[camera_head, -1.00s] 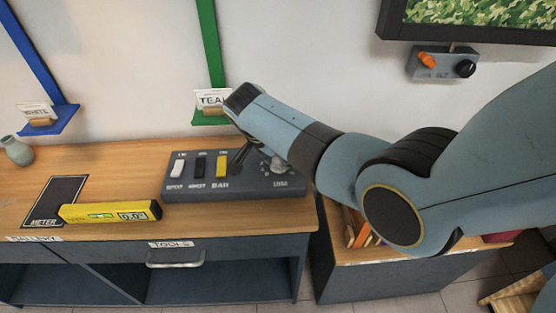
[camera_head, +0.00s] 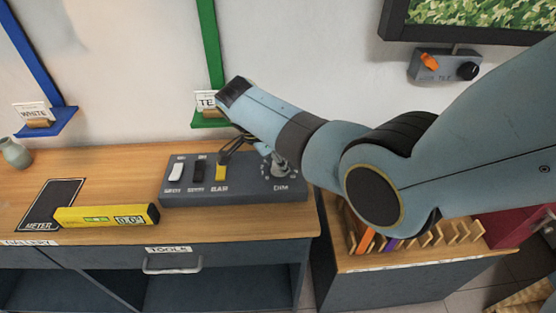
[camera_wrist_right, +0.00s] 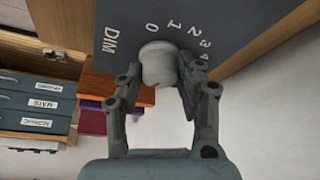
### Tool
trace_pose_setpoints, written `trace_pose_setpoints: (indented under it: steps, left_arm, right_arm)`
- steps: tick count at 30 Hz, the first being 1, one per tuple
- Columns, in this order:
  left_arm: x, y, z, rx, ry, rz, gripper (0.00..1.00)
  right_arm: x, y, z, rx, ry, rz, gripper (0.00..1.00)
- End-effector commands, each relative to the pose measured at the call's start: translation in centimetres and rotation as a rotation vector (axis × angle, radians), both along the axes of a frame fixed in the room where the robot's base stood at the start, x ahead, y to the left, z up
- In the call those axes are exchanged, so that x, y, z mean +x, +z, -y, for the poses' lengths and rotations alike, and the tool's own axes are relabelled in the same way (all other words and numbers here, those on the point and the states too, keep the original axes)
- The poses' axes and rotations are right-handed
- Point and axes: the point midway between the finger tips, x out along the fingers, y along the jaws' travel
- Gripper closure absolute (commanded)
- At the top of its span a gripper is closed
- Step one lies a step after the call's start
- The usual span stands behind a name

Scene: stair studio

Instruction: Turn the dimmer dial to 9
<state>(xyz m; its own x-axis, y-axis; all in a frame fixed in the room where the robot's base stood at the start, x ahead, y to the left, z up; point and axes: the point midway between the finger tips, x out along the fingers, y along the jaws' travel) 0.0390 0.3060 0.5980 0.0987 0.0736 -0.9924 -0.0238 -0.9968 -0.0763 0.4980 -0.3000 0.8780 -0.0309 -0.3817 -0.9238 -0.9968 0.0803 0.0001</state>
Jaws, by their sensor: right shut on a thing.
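The dimmer dial (camera_wrist_right: 158,62) is a pale round knob on a dark grey panel marked DIM. The numbers 0 to 4 show beside it in the right wrist view; higher numbers are out of that view, and I cannot tell the dial's exact setting. My right gripper (camera_wrist_right: 160,74) is shut on the dial, one finger at each side. In the head view the arm reaches over the control box (camera_head: 233,195) and the dial at its right end is partly covered. My left gripper is not in view.
Beside the dial the box carries white, black and yellow switches (camera_head: 221,169). A yellow level (camera_head: 105,216) lies on the wooden counter, left of the box. A lower cabinet with a slotted rack (camera_head: 430,240) stands at the right. A framed picture hangs above.

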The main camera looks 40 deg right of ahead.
Motion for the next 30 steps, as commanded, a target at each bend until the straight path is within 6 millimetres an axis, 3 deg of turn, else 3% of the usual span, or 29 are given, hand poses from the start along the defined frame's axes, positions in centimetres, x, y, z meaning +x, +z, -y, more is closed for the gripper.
trace_pose_setpoints:
  steps: [3,4,8,20,30]
  left_arm:
    - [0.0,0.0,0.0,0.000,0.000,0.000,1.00]
    - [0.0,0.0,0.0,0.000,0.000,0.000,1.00]
    - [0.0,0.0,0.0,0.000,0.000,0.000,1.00]
    - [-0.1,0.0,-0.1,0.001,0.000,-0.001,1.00]
    - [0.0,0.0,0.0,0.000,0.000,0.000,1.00]
  right_arm:
    - [0.0,0.0,0.0,0.001,0.001,0.000,0.97]
    - [0.0,0.0,0.0,0.002,0.001,0.001,0.61]
    - [0.0,0.0,0.0,0.001,0.001,0.001,0.44]
    - [0.1,0.9,-0.5,0.001,0.003,0.003,0.42]
    - [0.4,7.6,-3.3,0.003,0.002,0.004,0.42]
